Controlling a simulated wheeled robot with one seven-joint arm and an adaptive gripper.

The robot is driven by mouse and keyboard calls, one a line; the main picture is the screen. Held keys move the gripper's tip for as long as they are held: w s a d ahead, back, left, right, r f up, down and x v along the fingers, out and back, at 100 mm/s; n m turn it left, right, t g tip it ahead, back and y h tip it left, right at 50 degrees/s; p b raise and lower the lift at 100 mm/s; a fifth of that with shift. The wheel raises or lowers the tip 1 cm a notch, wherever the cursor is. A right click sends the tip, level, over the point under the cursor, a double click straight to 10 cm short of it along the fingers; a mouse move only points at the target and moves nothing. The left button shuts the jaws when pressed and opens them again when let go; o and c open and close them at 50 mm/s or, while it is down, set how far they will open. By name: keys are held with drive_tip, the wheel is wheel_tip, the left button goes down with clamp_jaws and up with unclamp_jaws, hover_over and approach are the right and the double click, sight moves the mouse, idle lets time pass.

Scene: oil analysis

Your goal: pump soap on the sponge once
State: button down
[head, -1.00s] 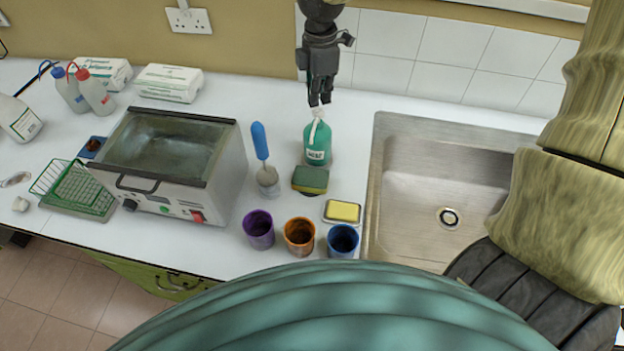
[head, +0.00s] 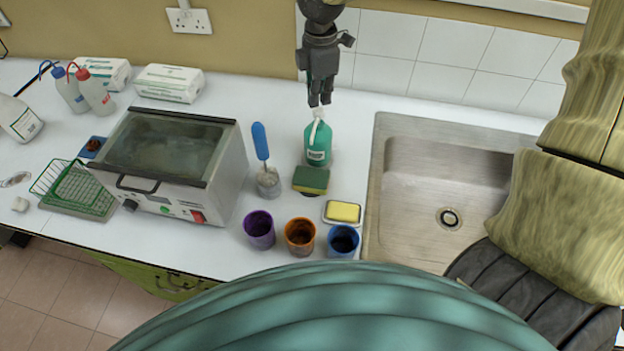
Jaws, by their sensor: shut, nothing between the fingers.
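The green soap bottle (head: 319,147) with a white pump top (head: 319,114) stands upright on the white counter, left of the sink. Its white spout points toward the sponge side. The green and yellow sponge (head: 311,180) lies just in front of the bottle. My gripper (head: 319,102) points down, directly above the pump top, with its fingers shut and empty. The fingertips are at or just above the pump top; I cannot tell whether they touch it.
A yellow soap bar in a dish (head: 342,212), purple (head: 259,230), orange (head: 299,236) and blue (head: 342,241) cups stand in front. A blue-handled brush (head: 262,150) and a metal bath (head: 170,160) are left. The sink (head: 440,185) is right.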

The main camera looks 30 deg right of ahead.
sight(319, 110)
drive_tip(key=shift+f+b, duration=0.85)
drive_tip(key=shift+f, duration=0.9)
drive_tip(key=shift+r+p, duration=1.55)
drive_tip(key=shift+r, duration=0.15)
wheel_tip(319, 110, up, 6)
drive_tip(key=p, duration=0.5)
idle(0.4)
